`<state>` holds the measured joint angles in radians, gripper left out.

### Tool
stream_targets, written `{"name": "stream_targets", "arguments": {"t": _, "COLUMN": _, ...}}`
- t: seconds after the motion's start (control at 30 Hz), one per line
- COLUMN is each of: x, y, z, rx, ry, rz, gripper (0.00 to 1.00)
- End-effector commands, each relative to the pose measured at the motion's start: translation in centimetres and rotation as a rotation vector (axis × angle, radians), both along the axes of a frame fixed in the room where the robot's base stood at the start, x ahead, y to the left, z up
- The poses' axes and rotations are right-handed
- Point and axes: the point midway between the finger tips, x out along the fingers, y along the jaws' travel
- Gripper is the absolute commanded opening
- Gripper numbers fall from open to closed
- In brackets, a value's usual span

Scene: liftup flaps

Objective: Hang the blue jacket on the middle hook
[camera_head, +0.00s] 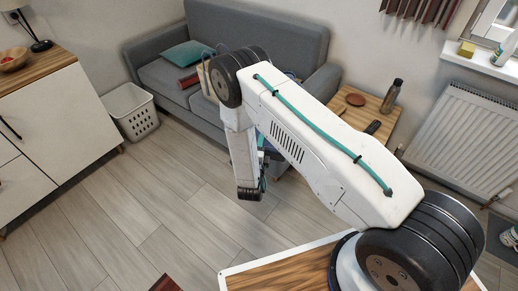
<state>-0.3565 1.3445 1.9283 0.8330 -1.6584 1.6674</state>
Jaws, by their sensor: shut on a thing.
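My white arm rises from the lower right, bends at a dark joint near the sofa, and drops to a dark wrist end above the floor. My gripper's fingers cannot be made out; the lower link seems to hide them. Small dark and bluish bits show just right of that link, and I cannot tell whether they are part of the blue jacket. No jacket can be clearly recognised in this view.
A grey sofa (205,38) stands at the back, with a teal cushion (188,55). A wooden low table (357,117) with a dark bottle (391,96) is right of my arm. A white basket (132,112) and cabinet (55,130) are left.

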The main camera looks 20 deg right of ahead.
Motion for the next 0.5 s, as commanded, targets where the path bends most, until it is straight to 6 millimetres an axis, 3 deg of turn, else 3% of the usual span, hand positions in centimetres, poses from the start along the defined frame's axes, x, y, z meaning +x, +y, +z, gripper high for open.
{"name": "stream_targets", "arguments": {"t": 0.1, "x": 1.8, "y": 0.1, "z": 0.0, "rx": 0.000, "ry": -0.007, "rz": -0.001, "gripper": 0.00}}
{"name": "stream_targets", "arguments": {"t": 0.3, "x": 1.6, "y": 0.1, "z": -2.9, "rx": -0.001, "ry": -0.003, "rz": 0.001, "gripper": 0.00}}
{"name": "stream_targets", "arguments": {"t": 0.5, "x": 1.6, "y": 0.1, "z": -3.1, "rx": -0.001, "ry": -0.004, "rz": 0.001, "gripper": 0.00}}
